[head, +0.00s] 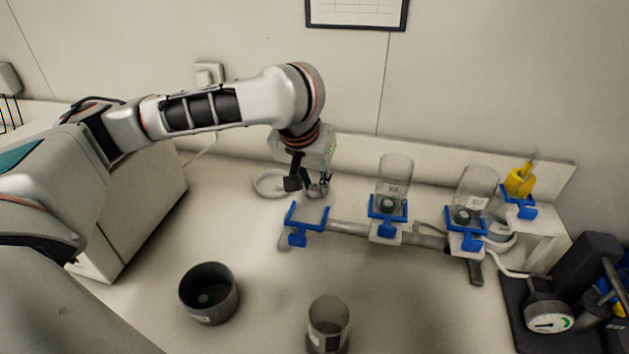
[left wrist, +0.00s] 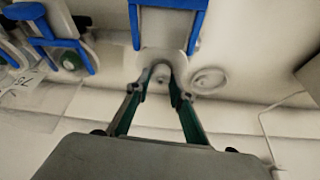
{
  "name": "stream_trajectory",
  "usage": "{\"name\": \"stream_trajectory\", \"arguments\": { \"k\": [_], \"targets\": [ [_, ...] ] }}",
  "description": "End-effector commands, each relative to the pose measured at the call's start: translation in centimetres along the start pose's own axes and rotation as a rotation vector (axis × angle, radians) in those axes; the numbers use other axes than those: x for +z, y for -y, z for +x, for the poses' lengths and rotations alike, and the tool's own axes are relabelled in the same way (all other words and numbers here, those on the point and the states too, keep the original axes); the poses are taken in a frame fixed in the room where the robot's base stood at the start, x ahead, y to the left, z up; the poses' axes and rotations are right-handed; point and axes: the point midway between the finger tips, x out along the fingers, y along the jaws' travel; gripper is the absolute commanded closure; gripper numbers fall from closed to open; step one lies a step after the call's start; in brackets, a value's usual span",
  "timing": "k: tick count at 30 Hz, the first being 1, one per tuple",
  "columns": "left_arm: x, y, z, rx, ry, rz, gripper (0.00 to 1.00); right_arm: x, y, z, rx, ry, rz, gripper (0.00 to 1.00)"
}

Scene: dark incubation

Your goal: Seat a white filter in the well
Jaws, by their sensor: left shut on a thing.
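My left gripper (head: 319,188) points down just behind the leftmost blue bracket (head: 304,228) of the grey manifold. In the left wrist view its fingers (left wrist: 160,78) converge and are shut on a small pale thing, too blurred to identify for sure as a white filter. That bracket (left wrist: 165,18) stands just beyond the fingertips in the wrist view, and it holds no glass funnel. I cannot make out a well inside it. The other two blue brackets each hold a clear glass funnel (head: 394,178), (head: 477,190) with a dark green piece at its base. My right gripper is not in view.
A dark round cup (head: 209,306) and a loose glass funnel (head: 328,316) stand on the front table. A yellow-topped item (head: 520,182) and a gauge (head: 549,318) are at right. The table's middle is clear.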

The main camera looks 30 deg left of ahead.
Motion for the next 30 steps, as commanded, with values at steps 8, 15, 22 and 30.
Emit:
{"name": "stream_trajectory", "arguments": {
  "k": [8, 15, 22, 30],
  "targets": [
    [0.3, 0.0, 0.6, -0.001, 0.002, 0.000, 0.85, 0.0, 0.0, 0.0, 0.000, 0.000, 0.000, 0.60],
    [0.5, 0.0, 1.1, 0.000, 0.001, 0.000, 0.85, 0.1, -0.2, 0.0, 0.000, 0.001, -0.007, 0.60],
    [0.5, 0.0, 1.2, 0.000, 0.001, 0.000, 0.59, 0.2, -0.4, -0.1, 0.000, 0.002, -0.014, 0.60],
    [0.5, 0.0, 1.0, 0.000, 0.000, 0.000, 0.59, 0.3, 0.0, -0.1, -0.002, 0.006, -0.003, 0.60]
  ]
}}
